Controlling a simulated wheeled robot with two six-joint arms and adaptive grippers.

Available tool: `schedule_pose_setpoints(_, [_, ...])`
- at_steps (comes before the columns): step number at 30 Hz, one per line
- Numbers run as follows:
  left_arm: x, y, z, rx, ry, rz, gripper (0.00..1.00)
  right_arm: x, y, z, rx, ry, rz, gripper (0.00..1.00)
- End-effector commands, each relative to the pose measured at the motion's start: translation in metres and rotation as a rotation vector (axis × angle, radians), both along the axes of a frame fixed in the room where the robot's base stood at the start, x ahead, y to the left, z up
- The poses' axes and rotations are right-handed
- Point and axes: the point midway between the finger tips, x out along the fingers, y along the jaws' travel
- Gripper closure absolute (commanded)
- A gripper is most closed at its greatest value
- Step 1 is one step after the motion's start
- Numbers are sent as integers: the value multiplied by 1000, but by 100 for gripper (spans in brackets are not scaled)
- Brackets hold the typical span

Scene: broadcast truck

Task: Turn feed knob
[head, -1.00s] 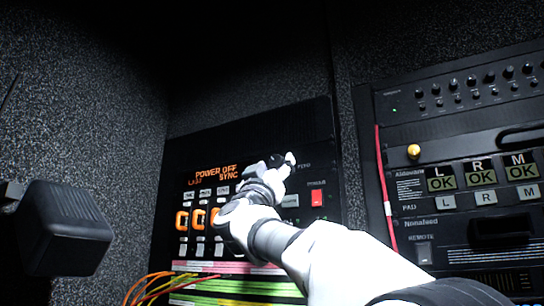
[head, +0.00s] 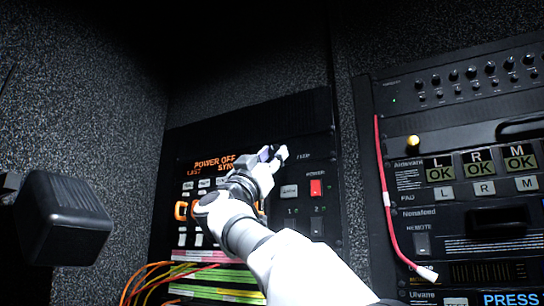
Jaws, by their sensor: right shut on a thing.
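My left gripper is not in view.
A red power switch (head: 316,188) is right of my right gripper. Orange-ringed controls (head: 181,211) are partly behind my arm. Orange cables (head: 148,276) hang below left. A second rack (head: 440,130) stands right, with a red cable (head: 388,212) hanging loose. A black padded block (head: 64,218) is at left.

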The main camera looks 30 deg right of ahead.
Motion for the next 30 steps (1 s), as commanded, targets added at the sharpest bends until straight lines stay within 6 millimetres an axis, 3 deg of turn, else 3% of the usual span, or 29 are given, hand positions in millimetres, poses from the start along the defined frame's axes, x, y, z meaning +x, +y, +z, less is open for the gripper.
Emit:
schedule_pose_setpoints(6, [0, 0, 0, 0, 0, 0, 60, 0, -1, 1, 0, 0, 1, 100])
schedule_pose_setpoints(7, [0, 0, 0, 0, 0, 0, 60, 0, -1, 1, 0, 0, 1, 59])
schedule_pose_setpoints(9, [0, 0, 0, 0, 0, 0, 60, 0, -1, 1, 0, 0, 1, 41])
schedule_pose_setpoints(22, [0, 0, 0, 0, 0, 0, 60, -2, 7, -7, -1, 5, 2, 41])
schedule_pose_setpoints(26, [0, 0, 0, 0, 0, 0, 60, -9, 20, -21, -2, 5, 1, 41])
schedule_pose_setpoints(30, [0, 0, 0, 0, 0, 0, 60, -19, 45, -48, -4, 6, 1, 41])
